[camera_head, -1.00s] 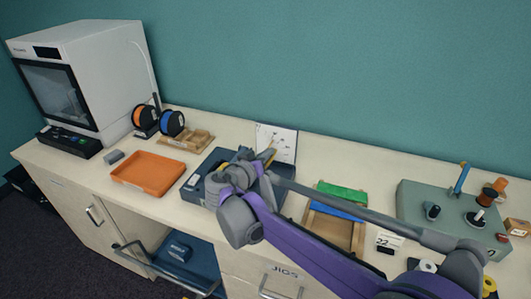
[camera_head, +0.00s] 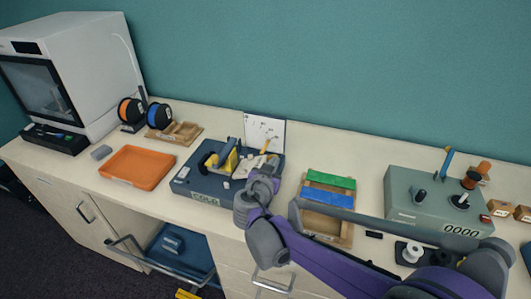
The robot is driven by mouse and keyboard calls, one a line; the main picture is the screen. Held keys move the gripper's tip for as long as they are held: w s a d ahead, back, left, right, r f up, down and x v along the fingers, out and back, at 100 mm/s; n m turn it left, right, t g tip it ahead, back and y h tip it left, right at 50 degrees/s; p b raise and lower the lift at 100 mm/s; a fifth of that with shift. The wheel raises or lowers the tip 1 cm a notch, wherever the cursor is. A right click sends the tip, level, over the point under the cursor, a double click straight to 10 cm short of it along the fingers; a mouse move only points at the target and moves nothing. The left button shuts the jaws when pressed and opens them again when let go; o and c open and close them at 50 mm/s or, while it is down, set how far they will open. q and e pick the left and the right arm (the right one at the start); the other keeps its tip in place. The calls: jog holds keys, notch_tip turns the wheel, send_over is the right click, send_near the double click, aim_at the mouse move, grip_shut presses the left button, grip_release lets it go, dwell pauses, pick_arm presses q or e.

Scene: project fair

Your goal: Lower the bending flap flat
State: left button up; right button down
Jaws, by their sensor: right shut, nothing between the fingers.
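A dark blue-grey bending fixture (camera_head: 182,187) stands on the bench, left of centre, with a pale label on its front. A yellow and dark raised part (camera_head: 228,155), which looks like the bending flap, stands tilted up on top of it. A smaller yellow piece shows farther right at the back of the fixture. My right gripper (camera_head: 264,162) is shut and empty, over the right end of the fixture and right of the raised part, apart from it. My wrist hides the fixture's right front corner. My left gripper is not in view.
An orange tray (camera_head: 137,168) lies left of the fixture. A wooden tray with green and blue strips (camera_head: 330,190) and a grey-green box with knobs (camera_head: 425,200) stand to the right. A white card (camera_head: 264,130) stands behind. An open drawer (camera_head: 180,250) juts out below.

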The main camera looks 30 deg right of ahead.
jog(key=shift+s+d+f+m+t+y+b, duration=0.1)
jog(key=shift+s+d+f+m+t+b, duration=0.35)
jog(key=shift+f, duration=0.8)
jog(key=shift+s+d+f+m+g+y+b, duration=0.15)
jog(key=shift+f+m, duration=0.45)
jog(key=shift+f, duration=0.7)
jog(key=shift+s+d+f+m+t+y+b, duration=0.15)
jog(key=shift+s+f+m+t+b, duration=0.3)
jog(key=shift+f, duration=0.8)
jog(key=shift+w, duration=0.2)
